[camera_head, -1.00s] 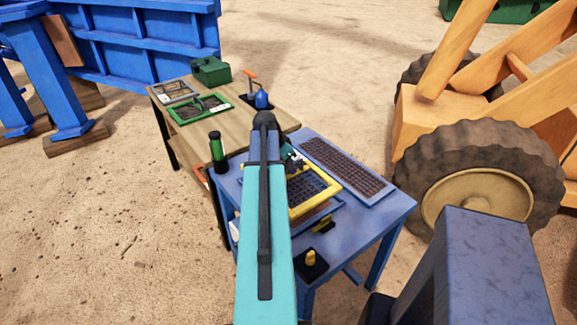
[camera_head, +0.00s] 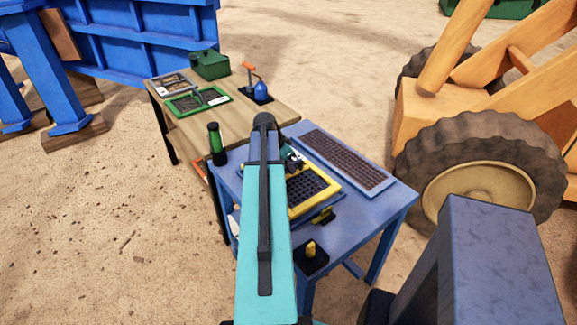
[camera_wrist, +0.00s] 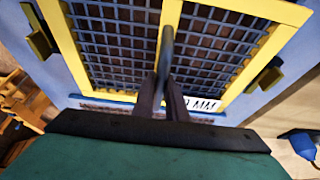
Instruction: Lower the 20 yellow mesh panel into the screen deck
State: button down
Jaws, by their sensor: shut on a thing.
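The 20 yellow mesh panel (camera_head: 318,188) has a yellow frame with dark mesh. It is low over the blue screen deck (camera_wrist: 100,99) on the blue table. In the wrist view the panel (camera_wrist: 172,18) fills the top, lying nearly square to the deck, with a partly covered white "MM" label. I cannot tell whether it rests fully in the deck. My gripper (camera_wrist: 163,95) is shut on the panel's middle bar or handle; in the head view it (camera_head: 291,158) is mostly hidden behind my teal arm. Olive-yellow clamps stand at the left (camera_wrist: 38,42) and right (camera_wrist: 266,78) sides.
A dark mesh panel (camera_head: 343,157) lies on the blue table (camera_head: 385,205) beside the deck. A wooden table (camera_head: 245,115) behind holds a green panel (camera_head: 198,101) and a green box (camera_head: 210,65). A large wheel (camera_head: 480,185) stands right.

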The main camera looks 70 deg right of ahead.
aim_at(289, 175)
jog(key=shift+f+b, duration=0.8)
jog(key=shift+f, duration=0.55)
jog(key=shift+f, duration=0.1)
jog(key=c, duration=1.7)
grip_release()
jog(key=shift+f, duration=0.1)
jog(key=shift+b+v, duration=1.35)
jog(key=shift+v, duration=5.6)
